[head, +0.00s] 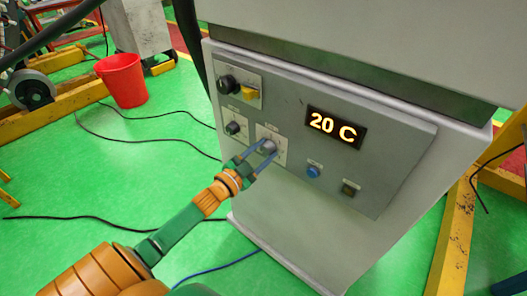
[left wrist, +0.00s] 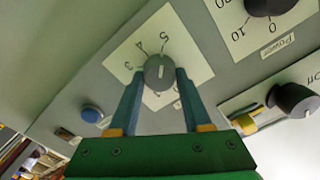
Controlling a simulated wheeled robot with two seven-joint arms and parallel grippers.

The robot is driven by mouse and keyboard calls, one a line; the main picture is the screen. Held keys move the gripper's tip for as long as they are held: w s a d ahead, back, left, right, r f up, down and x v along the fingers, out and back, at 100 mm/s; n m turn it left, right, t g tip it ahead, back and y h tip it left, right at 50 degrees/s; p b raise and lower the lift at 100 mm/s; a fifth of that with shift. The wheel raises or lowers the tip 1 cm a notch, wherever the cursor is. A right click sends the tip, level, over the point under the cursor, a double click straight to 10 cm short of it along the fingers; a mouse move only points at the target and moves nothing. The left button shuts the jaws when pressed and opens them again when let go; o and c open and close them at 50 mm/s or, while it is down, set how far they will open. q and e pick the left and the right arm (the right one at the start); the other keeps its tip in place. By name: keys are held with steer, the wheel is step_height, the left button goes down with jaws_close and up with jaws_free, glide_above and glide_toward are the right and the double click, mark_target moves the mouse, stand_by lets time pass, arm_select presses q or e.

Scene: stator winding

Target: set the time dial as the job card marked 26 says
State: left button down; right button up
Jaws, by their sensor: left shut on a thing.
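The grey dial (head: 268,147) sits on a white scale plate on the machine's front panel. In the left wrist view the dial (left wrist: 160,72) shows a pale pointer mark aimed roughly at the 5, with 3 and 4 also readable, upside down. Its name label cannot be read, so I cannot tell from lettering that it is the time dial. My left gripper (head: 262,153) is shut on it, with one blue finger on each side; the fingers also show in the left wrist view (left wrist: 158,88). No job card is visible. My right gripper is not in view.
A display (head: 335,127) reads 20 C. A black knob (head: 232,128), marked Power in the left wrist view (left wrist: 270,5), is beside the held dial. A black switch knob (head: 228,84), blue button (head: 313,171) and dark button (head: 348,190) are on the panel. A red bucket (head: 122,80) stands on the floor.

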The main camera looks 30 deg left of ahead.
arm_select(q)
steer(key=shift+c, duration=1.7)
jaws_free()
steer(key=shift+s+f, duration=0.1)
steer(key=shift+s, duration=0.35)
steer(key=s, duration=0.6)
steer(key=shift+a+b, duration=0.25)
steer(key=shift+b, duration=0.1)
